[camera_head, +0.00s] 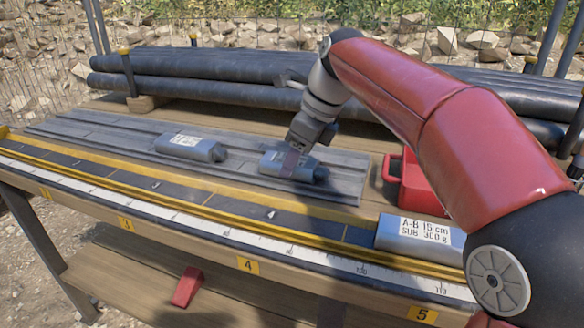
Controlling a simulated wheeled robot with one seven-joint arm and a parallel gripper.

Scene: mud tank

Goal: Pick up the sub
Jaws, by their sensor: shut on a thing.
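Several grey metal subs with white labels are in the head view. One sub (271,163) lies on the grey ribbed board in the middle, and my gripper (292,160) is shut on it from above, around its body. The sub appears to lie flat on the board or very close above it; I cannot tell which. A second sub (190,147) lies on the same board to the left. A third sub (418,238), labelled "A-B 15 cm SUB 300 g", lies at the front right, partly hidden by my arm.
The ribbed board (100,133) lies on a wooden bench with a yellow-edged measuring rail (180,216) along its front. A red container (413,190) stands right of the board. Dark pipes (190,85) are stacked behind. A red block (187,287) sits on the lower shelf.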

